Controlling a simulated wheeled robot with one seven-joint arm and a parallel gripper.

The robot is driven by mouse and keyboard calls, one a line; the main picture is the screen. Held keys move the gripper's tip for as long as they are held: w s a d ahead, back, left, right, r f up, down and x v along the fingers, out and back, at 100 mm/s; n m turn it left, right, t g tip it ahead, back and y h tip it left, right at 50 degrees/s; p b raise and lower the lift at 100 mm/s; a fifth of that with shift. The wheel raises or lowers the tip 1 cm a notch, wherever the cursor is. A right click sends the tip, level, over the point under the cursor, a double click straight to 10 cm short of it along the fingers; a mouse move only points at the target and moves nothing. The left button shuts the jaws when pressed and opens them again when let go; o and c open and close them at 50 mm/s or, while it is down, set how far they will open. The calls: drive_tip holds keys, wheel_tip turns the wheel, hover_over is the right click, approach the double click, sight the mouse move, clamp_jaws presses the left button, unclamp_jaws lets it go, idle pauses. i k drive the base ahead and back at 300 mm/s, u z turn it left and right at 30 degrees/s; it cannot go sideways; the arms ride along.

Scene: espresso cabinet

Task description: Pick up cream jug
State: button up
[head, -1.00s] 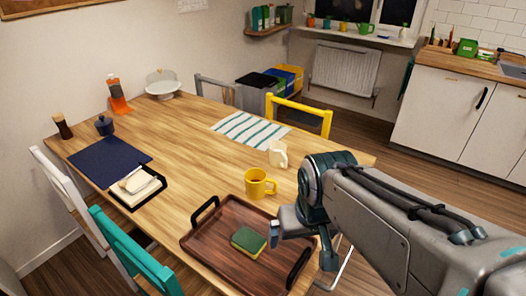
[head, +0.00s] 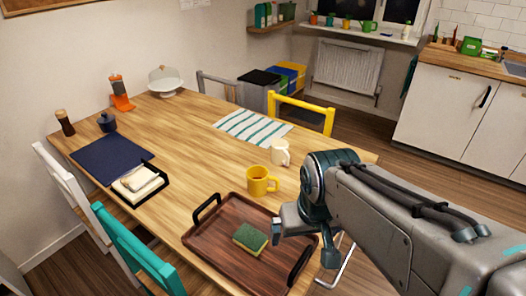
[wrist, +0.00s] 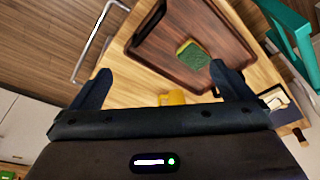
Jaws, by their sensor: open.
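The cream jug (head: 280,152) is a small off-white jug standing upright on the wooden table, behind and to the right of a yellow mug (head: 262,180). I do not see the jug in the wrist view, where the gripper body covers much of the scene. My gripper (head: 303,243) hangs over the right side of the brown tray, nearer the camera than the jug and apart from it. In the wrist view my gripper (wrist: 160,82) has its two fingers wide apart with nothing held between them.
The brown tray (head: 213,240) holds a green and yellow sponge (head: 250,238). A striped cloth (head: 252,128) lies behind the jug. A yellow chair (head: 303,112) stands at the table's far side, a teal chair (head: 140,250) at the near left. The table's middle is clear.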

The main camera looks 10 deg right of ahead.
sight(281, 156)
drive_tip(key=z, duration=0.1)
drive_tip(key=k, duration=0.8)
drive_tip(key=z, duration=1.15)
drive_tip(key=k, duration=1.05)
drive_tip(key=z, duration=0.75)
drive_tip(key=i, duration=0.95)
drive_tip(key=u, duration=0.25)
drive_tip(key=i, duration=1.6)
drive_tip(key=u, duration=1)
drive_tip(key=i, duration=1.15)
drive_tip(key=u, duration=1.7)
drive_tip(key=i, duration=0.65)
drive_tip(key=u, duration=0.6)
